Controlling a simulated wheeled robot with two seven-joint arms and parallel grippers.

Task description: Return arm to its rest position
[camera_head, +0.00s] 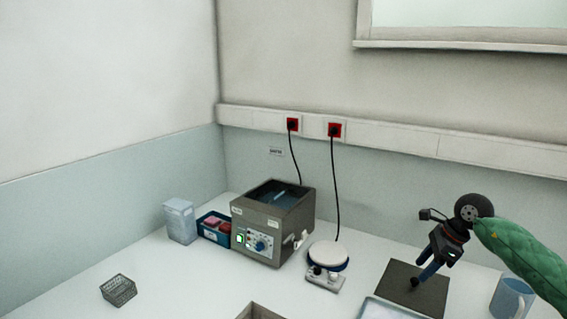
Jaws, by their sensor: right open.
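My right gripper (420,278) shows at the right of the head view, at the end of my arm in a green sleeve. Its fingers point down and to the left, above a dark square mat (432,296). The jaws are open and I see nothing held between them. I cannot tell whether the fingertips touch the mat. My left gripper is not in view.
A grey water bath (270,240) stands at the back, beside a round white-topped device (328,256). Left are a blue box (212,236), a pale container (180,222) and a wire basket (118,290). A mug (510,298), a tray (385,311) and an open box (262,311) are in front.

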